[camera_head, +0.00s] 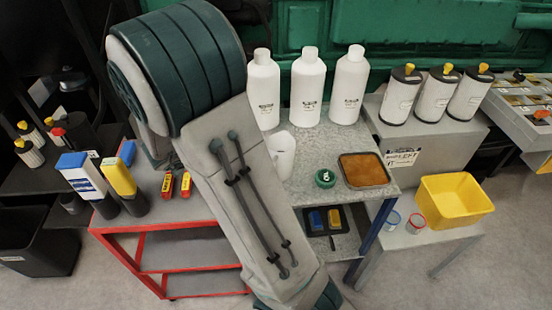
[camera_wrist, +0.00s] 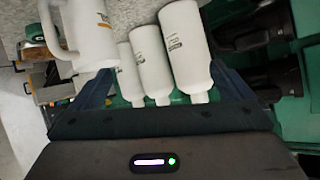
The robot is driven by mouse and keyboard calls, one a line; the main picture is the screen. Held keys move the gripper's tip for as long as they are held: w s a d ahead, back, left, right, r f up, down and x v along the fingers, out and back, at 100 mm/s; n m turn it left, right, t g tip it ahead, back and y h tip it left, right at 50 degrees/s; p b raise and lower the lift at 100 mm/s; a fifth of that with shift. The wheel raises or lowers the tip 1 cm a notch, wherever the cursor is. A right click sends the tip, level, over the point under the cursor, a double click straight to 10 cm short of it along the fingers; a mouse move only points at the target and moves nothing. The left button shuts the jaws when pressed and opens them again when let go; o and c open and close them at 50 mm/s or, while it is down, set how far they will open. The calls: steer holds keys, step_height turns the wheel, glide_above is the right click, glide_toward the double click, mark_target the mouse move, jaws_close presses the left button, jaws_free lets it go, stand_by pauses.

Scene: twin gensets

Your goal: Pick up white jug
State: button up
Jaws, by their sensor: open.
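The white jug (camera_head: 282,157) stands on the speckled grey worktop in the head view, partly hidden behind my arm. In the wrist view the white jug (camera_wrist: 88,38) is at the upper left, with its handle on its left side. My gripper (camera_wrist: 162,75) is open in the wrist view. Its left finger is near the jug in the picture, and the jug is not between the fingers. Several white bottles appear beyond the opening, and I cannot tell their distance. My gripper is not visible in the head view.
White bottles (camera_head: 308,87) stand in a row behind the jug. A green round lid (camera_head: 325,178) and a brown-filled tray (camera_head: 364,170) lie to its right. A yellow bin (camera_head: 455,207) stands further right. Capped canisters (camera_head: 435,94) stand on a grey box.

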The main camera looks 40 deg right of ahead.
steer(key=s+d+f+m+g+h, duration=0.1)
steer(key=s+d+m+g+h, duration=0.1)
steer(key=s+g, duration=0.35)
glide_toward(291, 145)
steer(key=shift+h, duration=0.3)
steer(key=shift+p+x, duration=0.55)
steer(key=shift+x, duration=1.85)
steer(key=shift+f, duration=0.15)
steer(key=c, duration=1.7)
